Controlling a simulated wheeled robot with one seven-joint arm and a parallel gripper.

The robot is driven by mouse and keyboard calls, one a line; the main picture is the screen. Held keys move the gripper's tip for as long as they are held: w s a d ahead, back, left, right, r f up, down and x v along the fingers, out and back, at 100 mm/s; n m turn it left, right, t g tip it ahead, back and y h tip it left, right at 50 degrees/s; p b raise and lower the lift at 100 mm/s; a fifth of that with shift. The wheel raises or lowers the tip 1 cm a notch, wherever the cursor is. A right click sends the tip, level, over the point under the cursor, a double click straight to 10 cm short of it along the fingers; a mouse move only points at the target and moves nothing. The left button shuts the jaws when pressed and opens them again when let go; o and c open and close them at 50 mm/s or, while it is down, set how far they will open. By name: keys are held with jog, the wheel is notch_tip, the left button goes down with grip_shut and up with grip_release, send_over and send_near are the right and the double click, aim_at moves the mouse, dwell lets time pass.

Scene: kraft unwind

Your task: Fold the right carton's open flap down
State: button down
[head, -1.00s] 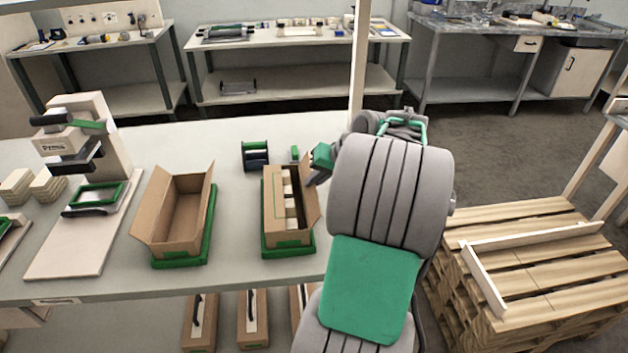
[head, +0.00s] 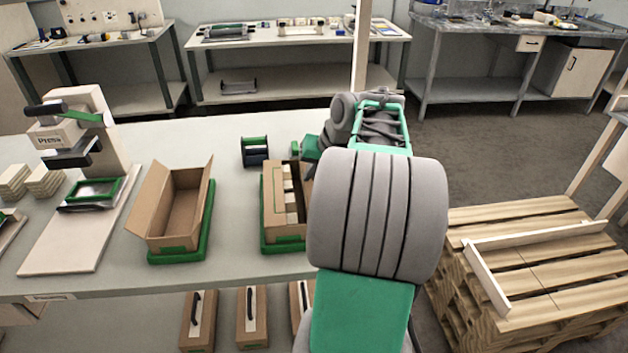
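The right carton (head: 284,230) is a brown box in a green tray (head: 268,249) on the bench. Its left flap (head: 268,200) lies folded inward over the top, and pale blocks (head: 290,200) show in the gap beside it. Its right flap (head: 306,186) stands up at the right edge, partly hidden by my arm. My gripper (head: 310,150) is at the carton's far right corner, close to the flap. Its fingertips are mostly hidden, so I cannot tell whether it touches the flap or how far it is open.
A left carton (head: 166,232) stands open and empty in a green tray (head: 181,257). A press (head: 75,150) stands further left. A green and black holder (head: 255,152) and a small green item (head: 295,149) sit behind the right carton. A wooden pallet (head: 530,290) is on the floor at right.

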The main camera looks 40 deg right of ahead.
jog(key=shift+w+a+f+g+h+b, duration=0.2)
jog(key=shift+w+a+g+h+b, duration=0.25)
jog(key=shift+h+b, duration=0.55)
jog(key=w+a+n+g+h+p, duration=0.1)
jog(key=g+h+p, duration=0.1)
jog(key=h+p, duration=0.1)
jog(key=a+f+n+g+h+p, duration=0.1)
jog(key=g+h+p, duration=0.1)
jog(key=h+p, duration=0.2)
jog(key=w+a+n+g+h+p, duration=0.1)
jog(key=a+g+h+p, duration=0.1)
jog(key=p, duration=0.4)
jog(key=shift+w+a+f+g+h, duration=0.1)
jog(key=shift+w+f+g+h, duration=0.15)
jog(key=shift+g+h, duration=0.35)
jog(key=c, duration=1.6)
grip_release()
jog(key=shift+c, duration=0.2)
jog(key=shift+t, duration=0.25)
